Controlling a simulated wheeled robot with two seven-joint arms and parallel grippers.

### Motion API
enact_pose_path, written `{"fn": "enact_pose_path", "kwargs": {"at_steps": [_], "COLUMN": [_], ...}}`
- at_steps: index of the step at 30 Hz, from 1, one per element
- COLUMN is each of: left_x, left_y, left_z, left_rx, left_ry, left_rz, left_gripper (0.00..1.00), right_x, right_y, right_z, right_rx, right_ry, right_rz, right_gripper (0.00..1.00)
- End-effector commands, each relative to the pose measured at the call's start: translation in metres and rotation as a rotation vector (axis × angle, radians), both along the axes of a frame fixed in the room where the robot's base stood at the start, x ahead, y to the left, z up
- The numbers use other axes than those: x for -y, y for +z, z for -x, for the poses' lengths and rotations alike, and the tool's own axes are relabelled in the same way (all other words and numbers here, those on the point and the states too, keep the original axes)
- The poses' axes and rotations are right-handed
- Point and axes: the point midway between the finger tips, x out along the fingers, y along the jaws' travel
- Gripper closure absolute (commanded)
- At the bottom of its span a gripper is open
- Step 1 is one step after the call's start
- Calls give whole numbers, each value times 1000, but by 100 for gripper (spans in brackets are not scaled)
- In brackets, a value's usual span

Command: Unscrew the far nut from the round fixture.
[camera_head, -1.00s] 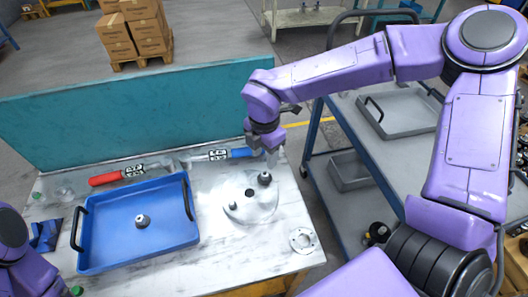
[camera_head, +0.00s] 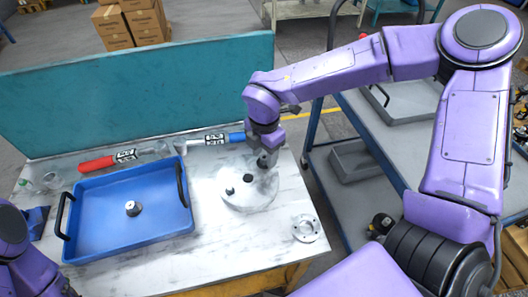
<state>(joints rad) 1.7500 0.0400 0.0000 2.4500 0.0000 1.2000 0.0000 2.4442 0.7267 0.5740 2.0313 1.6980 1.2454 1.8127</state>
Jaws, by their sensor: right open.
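The round fixture (camera_head: 250,197) is a pale disc on the marble-topped bench. Another nut (camera_head: 133,208) sits in the blue tray (camera_head: 95,240).
A flanged ring (camera_head: 306,228) lies at the bench's right front. A red-handled tool (camera_head: 97,164) and a blue-handled tool (camera_head: 236,137) lie along the teal back panel (camera_head: 130,90). Bare bench lies in front of the fixture.

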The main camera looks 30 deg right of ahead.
Motion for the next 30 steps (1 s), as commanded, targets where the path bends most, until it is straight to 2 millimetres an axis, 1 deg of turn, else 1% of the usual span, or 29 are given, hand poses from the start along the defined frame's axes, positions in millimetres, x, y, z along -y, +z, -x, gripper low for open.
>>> {"fn": "enact_pose_path", "kwargs": {"at_steps": [1, 2, 3, 5, 10, 13, 24, 30], "left_x": [0, 0, 0, 0, 0, 0, 0, 0], "left_y": [0, 0, 0, 0, 0, 6, 34, 42], "left_z": [0, 0, 0, 0, 0, 0, 0, 0], "left_rx": [0, 0, 0, 0, 0, 0, 0, 0], "left_ry": [0, 0, 0, 0, 0, 0, 0, 0], "left_rz": [0, 0, 0, 0, 0, 0, 0, 0], "left_gripper": [52, 52, 52, 52, 52, 52, 52, 52], "right_x": [0, 0, 0, 0, 0, 0, -1, -1], "right_y": [0, 0, 0, 0, 1, 3, 5, 3], "right_z": [0, 0, 0, 0, 0, 0, 0, 0], "right_rx": [0, 0, 0, 0, 0, -1, -1, 1], "right_ry": [0, 0, 0, 0, 1, 36, 322, 439], "right_rz": [0, 0, 0, 0, 0, -1, -1, -1], "right_gripper": [58, 67, 80, 100, 100, 100, 100, 100]}}
